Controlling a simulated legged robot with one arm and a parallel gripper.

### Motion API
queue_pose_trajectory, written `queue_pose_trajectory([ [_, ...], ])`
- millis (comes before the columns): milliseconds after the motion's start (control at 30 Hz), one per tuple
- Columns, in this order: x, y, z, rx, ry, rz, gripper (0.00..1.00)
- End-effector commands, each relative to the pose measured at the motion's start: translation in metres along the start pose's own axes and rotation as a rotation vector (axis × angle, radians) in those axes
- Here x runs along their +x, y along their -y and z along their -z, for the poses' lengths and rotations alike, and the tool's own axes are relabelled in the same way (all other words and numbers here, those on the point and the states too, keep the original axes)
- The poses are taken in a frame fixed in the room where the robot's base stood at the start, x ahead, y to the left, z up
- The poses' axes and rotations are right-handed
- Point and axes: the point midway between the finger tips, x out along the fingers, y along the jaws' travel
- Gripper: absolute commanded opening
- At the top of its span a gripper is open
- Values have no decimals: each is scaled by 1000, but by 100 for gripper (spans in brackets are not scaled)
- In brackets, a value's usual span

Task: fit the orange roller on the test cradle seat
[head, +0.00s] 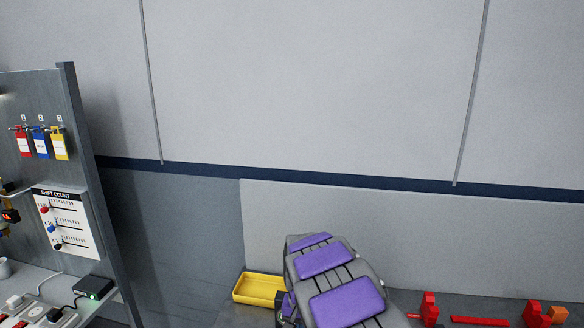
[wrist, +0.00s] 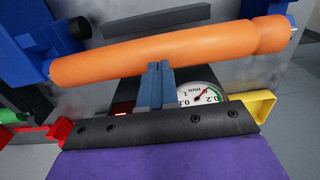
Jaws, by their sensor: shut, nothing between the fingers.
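The orange roller (wrist: 160,55) spans the wrist view, slightly tilted in the picture, with a groove near its right end. Blue pieces (wrist: 25,60) stand at its left end, and another blue part shows at its right end; I cannot tell whether it is seated in them. My gripper (wrist: 160,68) is shut and empty, its fingertips at the roller's lower edge in the picture; contact is unclear. In the head view, my purple-padded arm hides the gripper. I cannot tell which part is the test cradle seat.
A dial gauge (wrist: 203,92) shows beyond my fingers, with a red bracket (wrist: 52,133) left and a yellow bracket (wrist: 262,104) right. In the head view, a yellow tray (head: 258,300) lies left of my arm, red stands (head: 430,310) right. A tool board (head: 50,170) stands left.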

Motion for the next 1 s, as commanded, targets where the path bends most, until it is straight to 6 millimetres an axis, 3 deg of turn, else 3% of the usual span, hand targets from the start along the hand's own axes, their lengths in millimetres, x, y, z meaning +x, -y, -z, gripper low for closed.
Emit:
queue_pose_trajectory([
  [1000, 13, 0, 0, 0, 0, 0, 0],
])
